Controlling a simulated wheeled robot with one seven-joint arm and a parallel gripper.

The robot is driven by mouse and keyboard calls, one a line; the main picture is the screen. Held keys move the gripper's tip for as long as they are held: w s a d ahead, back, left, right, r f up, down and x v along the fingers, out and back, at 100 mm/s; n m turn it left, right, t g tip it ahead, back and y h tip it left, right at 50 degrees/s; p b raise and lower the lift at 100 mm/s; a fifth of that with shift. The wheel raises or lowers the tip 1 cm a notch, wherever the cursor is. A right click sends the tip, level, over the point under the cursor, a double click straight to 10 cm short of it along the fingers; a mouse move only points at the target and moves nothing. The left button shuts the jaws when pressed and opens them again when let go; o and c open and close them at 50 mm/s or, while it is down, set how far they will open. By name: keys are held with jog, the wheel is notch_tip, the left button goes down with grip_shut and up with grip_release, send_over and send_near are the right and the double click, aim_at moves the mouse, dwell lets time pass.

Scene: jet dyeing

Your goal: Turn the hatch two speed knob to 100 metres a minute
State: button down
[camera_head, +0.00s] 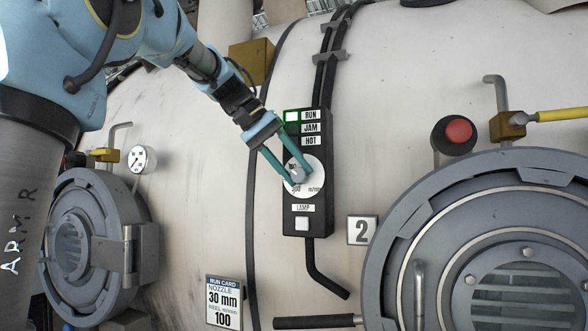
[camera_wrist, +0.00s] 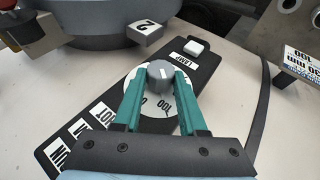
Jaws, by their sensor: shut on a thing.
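The hatch two speed knob (camera_wrist: 160,74) is a small grey cylinder with a white mark on its top. It sits on a round white dial (camera_head: 315,172) with printed numbers. A 100 is legible on the dial in the wrist view, but I cannot tell surely which number the mark points to. My gripper (camera_head: 298,176) has its two green fingers on either side of the knob, shut on it; the wrist view shows the same grip (camera_wrist: 160,80). The fingers and knob hide part of the dial. The black control box (camera_head: 296,222) stands beside the number 2 plate (camera_head: 361,230).
A run card (camera_head: 224,301) reads nozzle 30 mm, reel 100. A round hatch (camera_head: 500,260) and red button (camera_head: 458,131) are at right.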

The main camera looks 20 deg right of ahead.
jog(key=shift+c, duration=2.3)
grip_release()
jog(key=s+v, duration=0.1)
jog(key=v, duration=0.9)
jog(key=shift+w+a+r, duration=0.2)
jog(key=shift+w+r, duration=0.15)
jog(key=shift+w, duration=0.2)
jog(key=w+a+f+n+t+y, duration=0.1)
jog(key=w+a+f+n, duration=0.15)
jog(key=f, duration=0.55)
jog(key=w+a+f+n+y, duration=0.1)
jog(key=w+a+f, duration=0.15)
jog(key=f, duration=0.65)
jog(key=w+a+f+n+t+y, duration=0.15)
jog(key=a+f, duration=0.25)
jog(key=f, duration=0.4)
jog(key=s+a+f+y, duration=0.1)
jog(key=s+a+f, duration=0.3)
jog(key=f, duration=0.4)
jog(key=s+a+f+y, duration=0.2)
jog(key=s+a+f, duration=0.2)
jog(key=f, duration=0.4)
jog(key=s+a+f+n+y, duration=0.1)
jog(key=s+a+f, duration=0.3)
jog(key=a+f, duration=0.2)
notch_tip(320, 180, down, 2)
jog(key=shift+s+f, duration=0.15)
jog(key=shift+s, duration=0.25)
